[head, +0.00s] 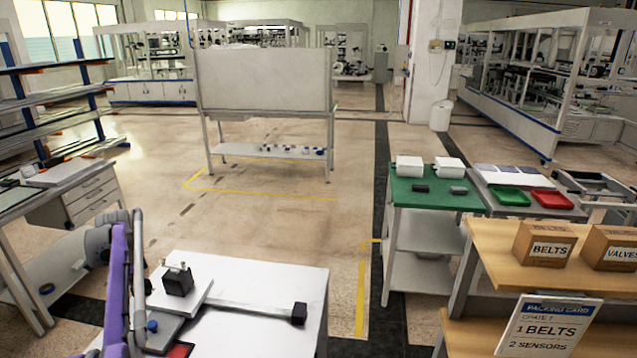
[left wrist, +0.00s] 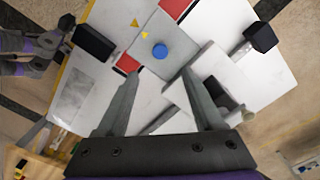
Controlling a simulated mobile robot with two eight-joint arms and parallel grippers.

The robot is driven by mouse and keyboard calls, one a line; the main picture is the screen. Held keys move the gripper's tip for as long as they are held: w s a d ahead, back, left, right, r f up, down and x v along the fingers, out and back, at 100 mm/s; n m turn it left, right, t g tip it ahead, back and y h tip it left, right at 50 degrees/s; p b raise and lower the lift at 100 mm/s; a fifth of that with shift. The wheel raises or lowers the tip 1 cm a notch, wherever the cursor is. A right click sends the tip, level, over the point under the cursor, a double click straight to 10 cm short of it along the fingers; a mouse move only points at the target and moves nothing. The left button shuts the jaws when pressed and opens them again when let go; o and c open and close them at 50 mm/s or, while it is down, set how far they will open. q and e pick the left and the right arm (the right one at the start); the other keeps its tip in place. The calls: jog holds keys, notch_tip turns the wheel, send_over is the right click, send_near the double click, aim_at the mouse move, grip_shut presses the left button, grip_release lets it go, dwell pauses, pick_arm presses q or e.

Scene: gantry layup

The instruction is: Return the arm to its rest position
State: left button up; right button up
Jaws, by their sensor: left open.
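My left arm (head: 120,290), purple and grey, comes in at the lower left of the head view, beside the left edge of a white table (head: 260,270). I cannot make out its gripper there. In the left wrist view my left gripper (left wrist: 160,78) is open, its two grey fingers apart with nothing held between them. Beyond the fingertips is a blue round button (left wrist: 160,51) on a grey plate with red patches; the button also shows in the head view (head: 152,325). My right gripper is not seen in the head view.
A black block (head: 178,281) stands on a white plate on the table. A grey bar with a black end (head: 299,313) lies right of it. A green-topped table (head: 440,200) and a wooden bench (head: 500,250) with boxes stand at right.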

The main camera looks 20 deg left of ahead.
pick_arm(q)
jog(key=d+r+n+t+y, duration=0.1)
jog(key=d+r+n, duration=0.15)
jog(key=d, duration=1.05)
jog(key=d+r+n+t, duration=0.1)
jog(key=d+r, duration=0.3)
jog(key=d, duration=0.9)
jog(key=s+d+f+n+t, duration=0.1)
jog(key=s+d+f, duration=0.2)
jog(key=s+d, duration=0.4)
jog(key=s+d+f+n+t, duration=0.1)
jog(key=s+d+f+n, duration=0.1)
jog(key=s+d, duration=0.4)
jog(key=s+d+f+n+t+h, duration=0.1)
jog(key=s+d+f, duration=0.4)
jog(key=s+d, duration=0.2)
jog(key=shift+s+d+t, duration=0.3)
jog(key=shift+s, duration=0.45)
